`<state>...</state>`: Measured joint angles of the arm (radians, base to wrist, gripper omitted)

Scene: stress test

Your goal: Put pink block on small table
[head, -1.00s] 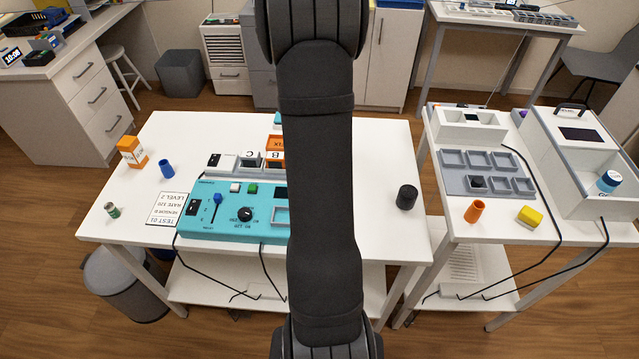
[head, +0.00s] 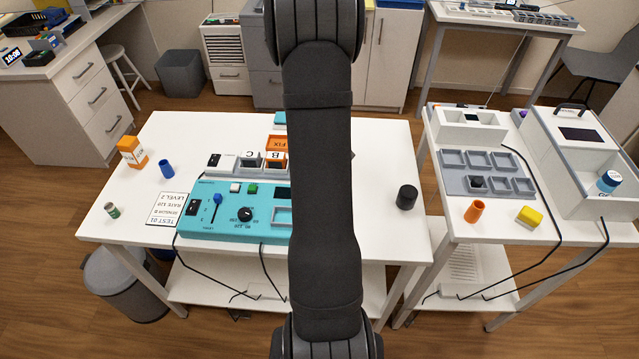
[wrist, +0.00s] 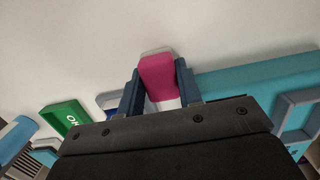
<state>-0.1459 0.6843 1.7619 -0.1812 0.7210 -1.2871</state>
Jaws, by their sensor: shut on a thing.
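The pink block (wrist: 157,72) shows in the wrist view, upright between the two dark blue fingers of my gripper (wrist: 158,90). My gripper is shut on it. The surface behind the block is pale and plain. In the head view my arm covers the block and nearly all of my gripper. The smaller white table (head: 502,224) stands at the right in the head view, beside the larger white table (head: 385,235).
The smaller table carries an orange cup (head: 475,211), a yellow block (head: 529,216), a grey compartment tray (head: 452,183) and a white box device (head: 590,165). A teal panel (head: 205,225) and a black cylinder (head: 406,197) are on the larger table. Cables hang off both tables.

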